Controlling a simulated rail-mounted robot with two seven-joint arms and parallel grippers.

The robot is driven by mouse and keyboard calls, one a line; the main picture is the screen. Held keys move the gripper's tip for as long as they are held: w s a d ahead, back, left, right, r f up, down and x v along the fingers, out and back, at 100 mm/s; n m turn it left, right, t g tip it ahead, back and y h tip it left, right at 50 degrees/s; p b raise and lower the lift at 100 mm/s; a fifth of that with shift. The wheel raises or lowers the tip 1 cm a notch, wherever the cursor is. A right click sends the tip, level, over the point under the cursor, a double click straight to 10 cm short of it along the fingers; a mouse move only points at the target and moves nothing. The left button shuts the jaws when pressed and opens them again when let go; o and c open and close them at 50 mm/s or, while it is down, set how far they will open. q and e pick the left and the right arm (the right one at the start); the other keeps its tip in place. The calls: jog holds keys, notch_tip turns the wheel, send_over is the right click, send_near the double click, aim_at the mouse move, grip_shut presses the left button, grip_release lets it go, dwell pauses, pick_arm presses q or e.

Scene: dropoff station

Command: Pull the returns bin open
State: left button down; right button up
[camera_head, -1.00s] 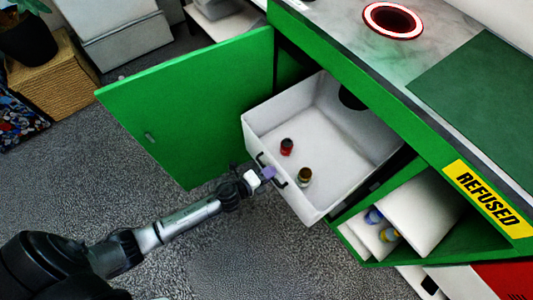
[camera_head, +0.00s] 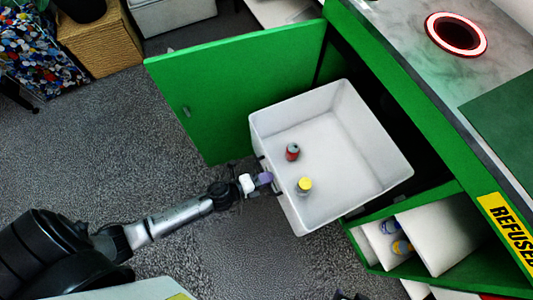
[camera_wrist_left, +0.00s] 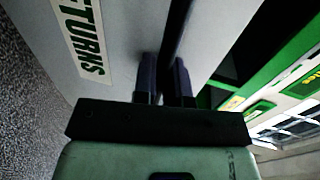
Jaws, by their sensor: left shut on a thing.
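The returns bin (camera_head: 345,135) is a white open-topped box that stands well out of the green cabinet. Its front wall shows in the left wrist view with a label (camera_wrist_left: 84,38) reading "TURNS", partly cut off. A dark handle (camera_head: 279,187) is on the front wall. My left gripper (camera_head: 267,179) is shut on this handle; in the left wrist view its two fingers (camera_wrist_left: 165,82) are on either side of the dark bar. A red item (camera_head: 293,152) and a yellow-topped item (camera_head: 305,185) stand inside the bin. My right gripper is not in view.
A green door (camera_head: 240,95) stands open left of the bin. A lower shelf (camera_head: 440,235) with white bins is at the right. The counter above has a glowing red ring (camera_head: 456,34). Grey carpet (camera_head: 110,145) is clear in front.

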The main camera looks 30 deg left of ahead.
pick_arm(q)
jog(key=c, duration=1.5)
grip_release()
jog(key=shift+o, duration=0.2)
jog(key=p+v, duration=0.3)
jog(key=v, duration=1.1)
jog(key=shift+w, duration=0.1)
